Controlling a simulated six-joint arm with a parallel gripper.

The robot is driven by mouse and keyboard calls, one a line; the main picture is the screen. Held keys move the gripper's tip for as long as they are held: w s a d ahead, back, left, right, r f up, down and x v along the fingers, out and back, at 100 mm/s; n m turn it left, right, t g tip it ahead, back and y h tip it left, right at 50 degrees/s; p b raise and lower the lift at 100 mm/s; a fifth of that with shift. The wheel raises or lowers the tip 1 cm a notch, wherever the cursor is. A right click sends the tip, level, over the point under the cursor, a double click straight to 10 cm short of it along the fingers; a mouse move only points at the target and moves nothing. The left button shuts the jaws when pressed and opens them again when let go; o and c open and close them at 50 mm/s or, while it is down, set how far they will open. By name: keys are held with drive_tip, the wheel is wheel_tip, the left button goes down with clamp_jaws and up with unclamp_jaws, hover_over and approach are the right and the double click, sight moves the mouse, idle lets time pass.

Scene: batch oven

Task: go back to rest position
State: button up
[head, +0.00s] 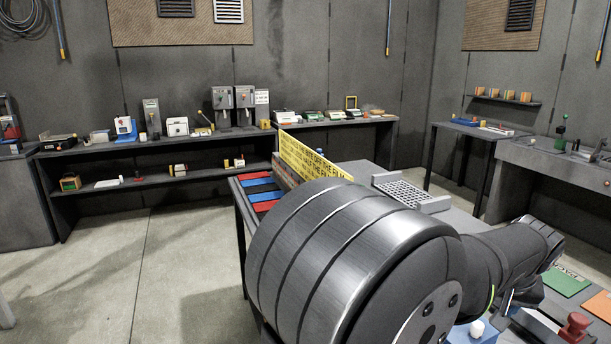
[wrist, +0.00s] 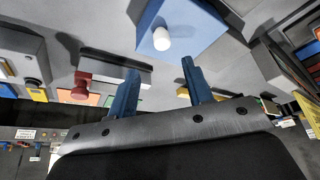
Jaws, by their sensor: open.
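My gripper (wrist: 160,66) shows in the wrist view with its two blue fingers spread apart. Nothing is held between them. A blue box with a white knob (wrist: 162,38) lies beyond the fingertips, apart from them. The same blue box (head: 483,338) shows in part at the bottom edge of the head view, next to my arm. In the head view my own arm fills the lower middle and hides much of the bench; I cannot make out the fingers clearly there.
A red knob (head: 575,325) stands right of the blue box. Green (head: 565,282) and orange (head: 598,306) mats lie nearby. A yellow sign (head: 312,160), red, blue and black strips (head: 262,190) and a perforated tray (head: 403,193) are behind my arm. Open floor (head: 165,255) is at left.

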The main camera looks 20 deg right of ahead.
drive_tip(key=x, duration=1)
drive_tip(key=shift+w+f, duration=0.1)
drive_tip(key=shift+f, duration=0.2)
drive_tip(key=w, duration=1.2)
drive_tip(key=shift+r, duration=0.2)
drive_tip(key=v, duration=1.7)
drive_tip(key=f+n+g, duration=0.1)
drive_tip(key=a+f+n+g, duration=0.1)
drive_tip(key=n, duration=0.1)
drive_tip(key=f+n+g, duration=0.1)
drive_tip(key=f+n, duration=0.1)
drive_tip(key=shift+w+a+f, duration=0.1)
drive_tip(key=shift+w+a, duration=0.15)
drive_tip(key=shift+w, duration=0.1)
